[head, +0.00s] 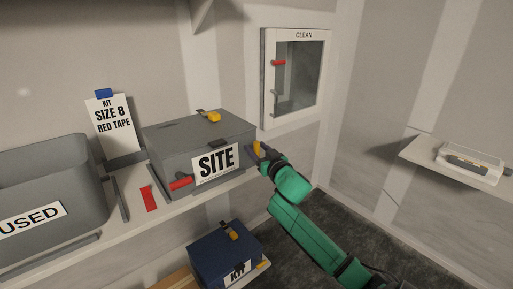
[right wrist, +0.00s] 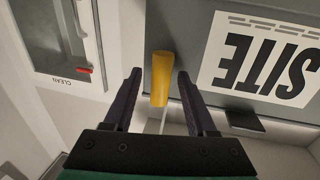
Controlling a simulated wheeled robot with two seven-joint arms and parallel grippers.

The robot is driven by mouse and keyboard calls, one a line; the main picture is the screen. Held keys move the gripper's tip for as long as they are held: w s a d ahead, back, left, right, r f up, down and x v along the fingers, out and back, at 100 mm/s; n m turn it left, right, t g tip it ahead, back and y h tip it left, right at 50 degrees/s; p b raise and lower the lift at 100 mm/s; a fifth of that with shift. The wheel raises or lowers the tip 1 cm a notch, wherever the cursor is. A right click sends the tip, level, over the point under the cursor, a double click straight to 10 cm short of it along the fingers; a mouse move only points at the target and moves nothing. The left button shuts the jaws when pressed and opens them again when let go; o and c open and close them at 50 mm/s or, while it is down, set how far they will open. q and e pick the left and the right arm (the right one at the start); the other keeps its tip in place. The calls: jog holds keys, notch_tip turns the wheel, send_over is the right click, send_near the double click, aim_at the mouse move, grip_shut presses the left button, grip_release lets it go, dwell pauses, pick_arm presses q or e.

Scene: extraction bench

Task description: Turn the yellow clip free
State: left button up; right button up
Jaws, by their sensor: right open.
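The grey SITE box (head: 180,145) stands on the shelf. A yellow clip (head: 257,147) sits at its right end, partly hidden by my gripper in the head view. In the right wrist view the yellow clip (right wrist: 161,85) is a short upright bar against the grey box, beside the SITE label. My right gripper (head: 262,153) is at that end of the box. Its jaws (right wrist: 159,75) are open, with one finger on each side of the clip and gaps showing. Another yellow clip (head: 213,116) is on the lid, and a red handle (head: 181,183) is on the front. My left gripper is not in view.
A grey USED bin (head: 50,185) and a red strip (head: 149,198) are left of the box. A sign (head: 113,120) stands behind. A dark blue KIT box (head: 225,255) is below. A CLEAN cabinet (head: 264,80) hangs on the wall. A white case (head: 470,163) rests on the right shelf.

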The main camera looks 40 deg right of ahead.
jog(key=shift+w, duration=0.15)
grip_shut()
jog(key=shift+n, duration=0.4)
jog(key=n, duration=0.1)
jog(key=n+b, duration=0.2)
jog(key=n, duration=0.1)
jog(key=shift+a+f+t, duration=0.2)
jog(key=shift+a+t, duration=0.1)
jog(key=shift+t, duration=0.1)
jog(key=n+b, duration=0.1)
jog(key=n, duration=0.1)
jog(key=n+t+b, duration=0.1)
jog(key=n, duration=0.2)
jog(key=shift+a+f+y, duration=0.15)
jog(key=shift+a+y, duration=0.05)
jog(key=shift+y, duration=0.1)
jog(key=shift+a+f+n+t+y+b, duration=0.15)
jog(key=shift+n+y+b, duration=0.45)
jog(key=shift+n, duration=1.15)
jog(key=shift+f+n+t+y+b, duration=0.1)
jog(key=shift+n+t+y+b, duration=0.15)
jog(key=shift+n+b, duration=1.05)
jog(key=shift+a+f+n+t+y+b, duration=0.1)
jog(key=shift+n+y+b, duration=0.3)
jog(key=shift+n, duration=1.75)
jog(key=shift+y, duration=0.25)
